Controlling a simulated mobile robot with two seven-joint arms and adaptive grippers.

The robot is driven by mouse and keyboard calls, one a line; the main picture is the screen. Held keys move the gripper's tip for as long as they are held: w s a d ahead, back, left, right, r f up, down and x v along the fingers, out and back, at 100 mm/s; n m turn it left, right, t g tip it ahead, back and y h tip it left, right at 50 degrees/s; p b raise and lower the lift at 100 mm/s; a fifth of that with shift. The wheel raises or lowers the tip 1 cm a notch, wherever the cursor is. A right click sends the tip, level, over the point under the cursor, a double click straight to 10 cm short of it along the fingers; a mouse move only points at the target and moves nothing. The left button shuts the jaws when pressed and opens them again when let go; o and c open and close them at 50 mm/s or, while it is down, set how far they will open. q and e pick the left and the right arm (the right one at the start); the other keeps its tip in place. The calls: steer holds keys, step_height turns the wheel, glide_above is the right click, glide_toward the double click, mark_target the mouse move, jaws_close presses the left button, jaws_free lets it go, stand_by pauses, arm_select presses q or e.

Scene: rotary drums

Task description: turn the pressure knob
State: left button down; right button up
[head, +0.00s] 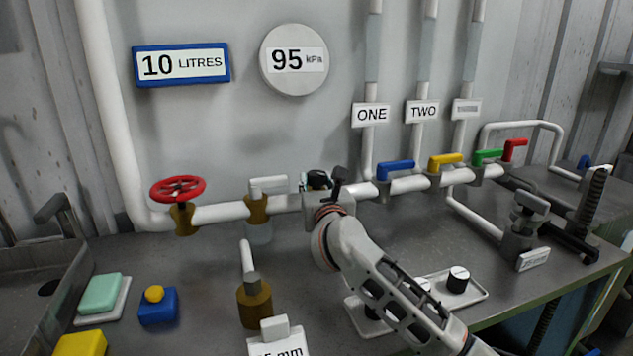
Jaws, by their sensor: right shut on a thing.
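My right gripper (326,184) reaches from the lower right to the white pipe (222,213) near the middle. It is shut on a small part on top of the pipe, in the place of the pressure knob. That part is mostly hidden behind the gripper, so its shape and angle cannot be told. The round pressure dial (294,60) on the wall above reads 95 kPa. My left gripper is not in view.
A red handwheel (177,189) stands on the pipe at left. Blue (396,169), yellow (445,160), green (487,156) and red (515,147) levers stand along it at right. A sign (181,65) reads 10 LITRES.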

steer(key=shift+d+y, duration=0.1)
steer(key=shift+y, duration=0.2)
steer(key=shift+n+y, duration=0.7)
steer(key=shift+y, duration=0.1)
steer(key=o, duration=1.1)
steer(key=shift+o, duration=0.2)
steer(key=v, duration=1.2)
steer(key=shift+r, duration=0.25)
